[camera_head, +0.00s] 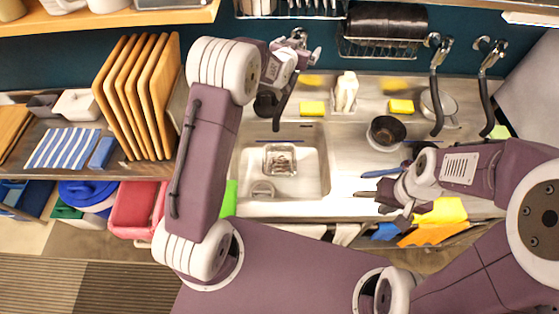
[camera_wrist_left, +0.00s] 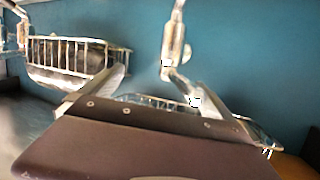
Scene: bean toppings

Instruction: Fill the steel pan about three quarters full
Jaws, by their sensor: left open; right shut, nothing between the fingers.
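My left gripper (camera_head: 309,52) is raised at the back wall near the left black-handled tap (camera_head: 283,100). In the left wrist view it is open (camera_wrist_left: 146,70), with a metal tap fitting (camera_wrist_left: 174,42) just beyond its right finger. A dark-walled pot (camera_head: 386,132) stands on the counter right of the sink, and a pale metal pot (camera_head: 446,103) stands near the middle tap (camera_head: 437,85). My right gripper (camera_head: 373,196) is shut and empty above the counter's front.
The sink (camera_head: 310,185) holds a clear container (camera_head: 280,159). A white bottle (camera_head: 346,92) and yellow sponges (camera_head: 313,108) stand along the back. Cutting boards (camera_head: 140,95) stand at left. Wire racks (camera_head: 383,48) hang on the wall. Cloths (camera_head: 440,212) lie at the front right.

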